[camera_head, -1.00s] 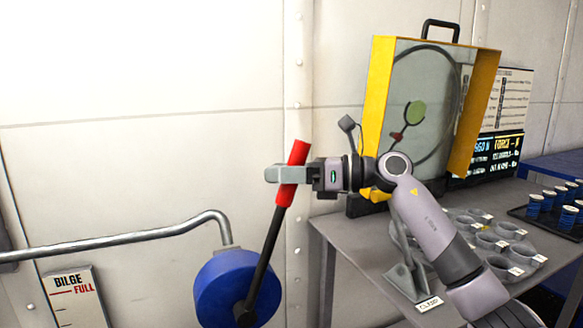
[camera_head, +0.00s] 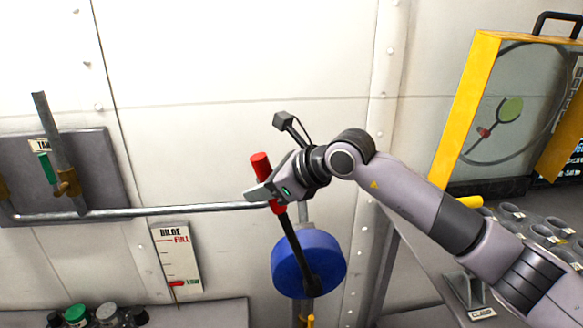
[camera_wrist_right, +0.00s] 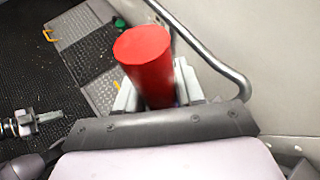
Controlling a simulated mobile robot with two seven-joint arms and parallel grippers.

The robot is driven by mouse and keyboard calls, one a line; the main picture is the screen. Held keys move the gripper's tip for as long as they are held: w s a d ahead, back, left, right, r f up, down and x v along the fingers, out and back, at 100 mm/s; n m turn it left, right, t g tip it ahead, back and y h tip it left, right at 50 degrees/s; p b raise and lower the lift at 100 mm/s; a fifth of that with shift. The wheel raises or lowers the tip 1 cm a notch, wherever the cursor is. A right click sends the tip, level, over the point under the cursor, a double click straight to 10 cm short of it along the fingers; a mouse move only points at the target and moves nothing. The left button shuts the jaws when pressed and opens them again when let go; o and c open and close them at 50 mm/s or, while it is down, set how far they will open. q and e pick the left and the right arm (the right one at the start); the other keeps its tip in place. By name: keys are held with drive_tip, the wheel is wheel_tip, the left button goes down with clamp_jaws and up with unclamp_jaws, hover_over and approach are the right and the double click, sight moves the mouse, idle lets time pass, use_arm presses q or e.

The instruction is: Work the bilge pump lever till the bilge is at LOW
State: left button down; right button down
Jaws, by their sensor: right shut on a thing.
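The bilge pump lever has a red grip (camera_head: 261,163) on a black shaft (camera_head: 291,233), rising from a blue round pump body (camera_head: 330,262). It leans left of upright. My right gripper (camera_head: 266,192) is shut around the red grip, just below its top; the grip also fills the middle of the wrist view (camera_wrist_right: 143,60). The bilge gauge (camera_head: 172,250) hangs left of the pump. Its red pointer sits low, beside the green LOW mark. What seems to be my left gripper (camera_wrist_right: 45,119) shows small at the wrist view's left edge; its jaws are unclear.
A grey pipe (camera_head: 150,210) runs along the wall behind the lever. A valve panel (camera_head: 95,165) is at the left, with jars (camera_head: 107,314) below. A table with cups (camera_head: 540,232) and a yellow-framed case (camera_head: 463,110) stand at the right.

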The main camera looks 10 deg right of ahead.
drive_tip(key=shift+a+f+h, duration=0.2)
drive_tip(key=shift+a+f, duration=0.05)
drive_tip(key=shift+a, duration=0.5)
drive_tip(key=shift+a+f+h, duration=0.2)
drive_tip(key=shift+a+f, duration=0.05)
drive_tip(key=shift+a, duration=0.45)
drive_tip(key=c, duration=0.8)
unclamp_jaws()
drive_tip(key=shift+d, duration=0.15)
drive_tip(key=shift+b+v, duration=0.5)
drive_tip(key=shift+v, duration=3)
